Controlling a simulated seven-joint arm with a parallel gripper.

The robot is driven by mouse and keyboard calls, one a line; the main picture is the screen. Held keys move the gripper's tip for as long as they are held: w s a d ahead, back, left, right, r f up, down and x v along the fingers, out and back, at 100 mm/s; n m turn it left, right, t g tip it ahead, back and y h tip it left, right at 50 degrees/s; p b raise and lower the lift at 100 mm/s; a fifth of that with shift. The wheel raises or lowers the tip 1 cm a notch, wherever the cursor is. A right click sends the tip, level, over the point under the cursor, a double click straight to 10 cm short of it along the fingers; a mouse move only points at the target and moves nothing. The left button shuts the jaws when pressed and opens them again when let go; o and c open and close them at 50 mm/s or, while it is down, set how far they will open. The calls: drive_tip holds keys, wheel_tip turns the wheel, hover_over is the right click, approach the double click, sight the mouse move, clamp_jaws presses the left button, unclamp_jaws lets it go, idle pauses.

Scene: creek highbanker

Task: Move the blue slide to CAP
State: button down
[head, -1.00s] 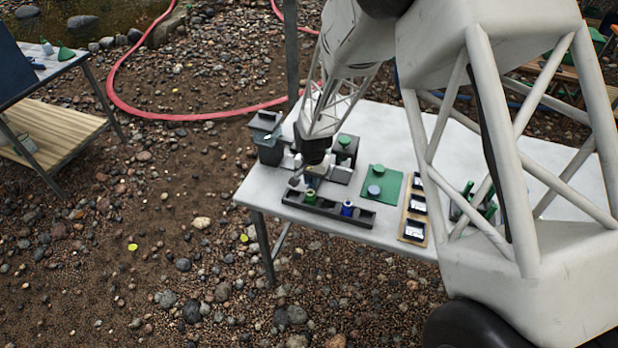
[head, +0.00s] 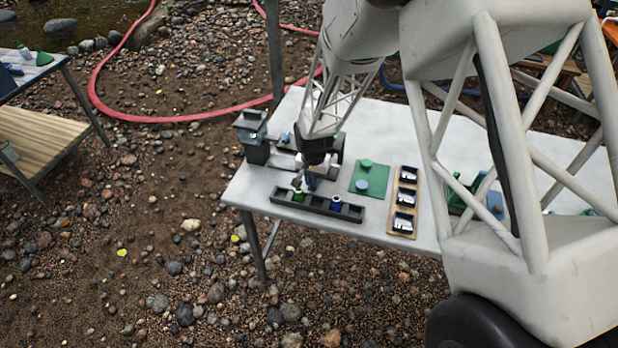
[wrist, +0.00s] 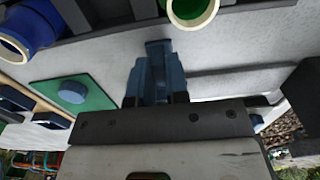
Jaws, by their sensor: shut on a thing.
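My gripper (head: 312,176) points down over the pale table, just behind the dark rack. It is shut on a small steel-blue piece (wrist: 158,48), which looks like the blue slide. In the wrist view the piece stands between the fingertips with a wider flat top. In the head view the arm's end hides most of it. It is beside the open green cup (wrist: 192,10) and the blue cup (wrist: 28,30), apart from both. No readable CAP mark shows, so I cannot tell which place it is.
The dark rack (head: 281,197) holds the green and blue cups along the table's front edge. A green mat (head: 358,184) with round pieces and a wooden tray (head: 402,227) of dark boxes lie to the right. A dark grey bin (head: 251,142) stands at the back left.

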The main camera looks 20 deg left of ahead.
drive_tip(key=shift+d, duration=1.45)
drive_tip(key=c, duration=1.2)
unclamp_jaws()
drive_tip(key=shift+r, duration=0.15)
wheel_tip(320, 180, up, 7)
drive_tip(key=shift+d, duration=0.15)
